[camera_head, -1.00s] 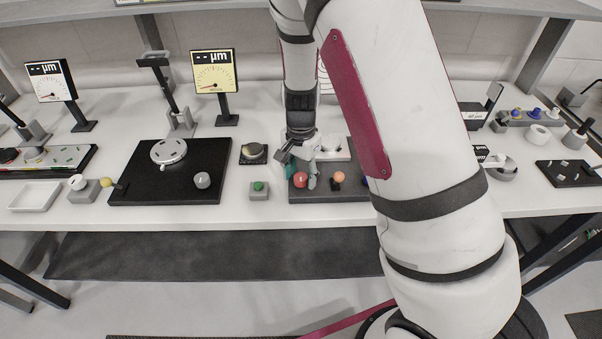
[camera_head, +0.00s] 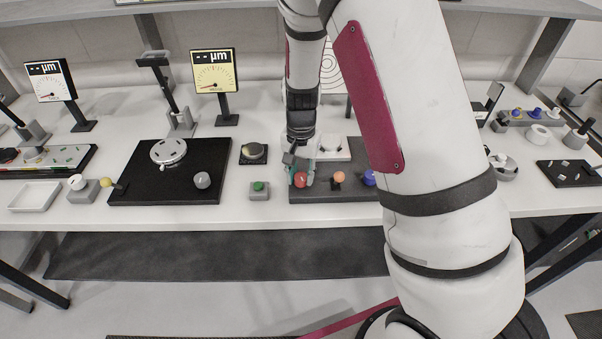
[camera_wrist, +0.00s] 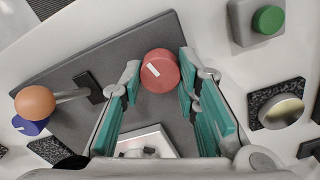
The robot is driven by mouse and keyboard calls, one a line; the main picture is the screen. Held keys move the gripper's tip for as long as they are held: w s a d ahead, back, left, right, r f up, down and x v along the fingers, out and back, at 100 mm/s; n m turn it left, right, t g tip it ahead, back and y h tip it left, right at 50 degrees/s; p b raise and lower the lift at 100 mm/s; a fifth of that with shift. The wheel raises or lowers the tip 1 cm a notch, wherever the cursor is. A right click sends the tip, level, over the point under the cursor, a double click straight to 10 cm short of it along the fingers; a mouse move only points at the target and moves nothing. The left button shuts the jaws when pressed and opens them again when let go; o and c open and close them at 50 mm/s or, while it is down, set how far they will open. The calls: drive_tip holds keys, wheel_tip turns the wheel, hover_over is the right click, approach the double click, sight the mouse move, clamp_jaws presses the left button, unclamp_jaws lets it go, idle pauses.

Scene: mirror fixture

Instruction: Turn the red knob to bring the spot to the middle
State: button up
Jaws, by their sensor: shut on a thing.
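The red knob (camera_wrist: 160,71) is a round cap with a white mark line, in front on a dark grey base plate (camera_wrist: 60,60). In the head view the red knob (camera_head: 301,180) is partly covered by my fingers. My gripper (camera_wrist: 159,78) reaches it from above, with one teal-padded finger on each side, shut on the knob. The target screen (camera_head: 331,72) with concentric rings stands behind my arm, partly hidden. I cannot make out the spot on it.
An orange ball knob (camera_wrist: 35,102) and a blue knob (camera_wrist: 30,126) stand on the same plate. A grey box with a green button (camera_wrist: 268,20) and a dark pad with a metal dome (camera_wrist: 280,111) lie beside it. Gauges stand further left.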

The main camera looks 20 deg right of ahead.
sight(301, 176)
drive_tip(key=n, duration=0.4)
drive_tip(key=shift+n, duration=2.3)
drive_tip(key=o, duration=1.2)
drive_tip(key=shift+c, duration=0.2)
wheel_tip(301, 176, up, 12)
